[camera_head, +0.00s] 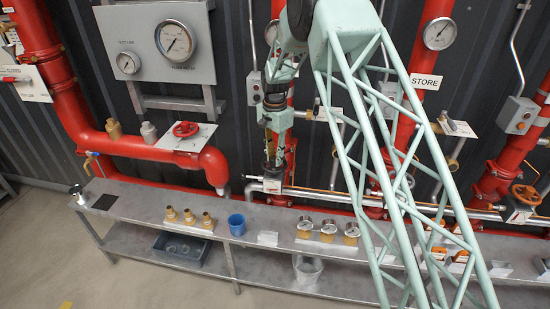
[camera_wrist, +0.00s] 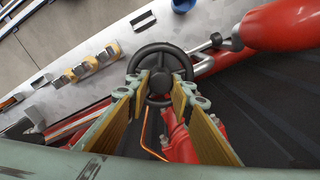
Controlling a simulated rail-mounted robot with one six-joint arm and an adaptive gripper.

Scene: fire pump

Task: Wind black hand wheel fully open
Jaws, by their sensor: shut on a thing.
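The black hand wheel (camera_wrist: 158,62) is in the upper middle of the wrist view, with a dark hub, spokes and a round rim. My gripper (camera_wrist: 160,86) has its two green fingers with yellow-brown pads on either side of the wheel's near part, shut on it. The finger pads stay well apart because the wheel is between them. In the head view my gripper (camera_head: 273,165) points down at the pipework behind the bench. There the wheel is hidden or too small to make out. How far the wheel is turned cannot be told.
The grey bench (camera_head: 130,199) carries brass fittings (camera_head: 188,216), a blue cup (camera_head: 236,224) and several gauges (camera_head: 328,229). A red hand wheel (camera_head: 186,129) is on the left pipe and an orange hand wheel (camera_head: 526,194) at the right. Red pipes flank my gripper.

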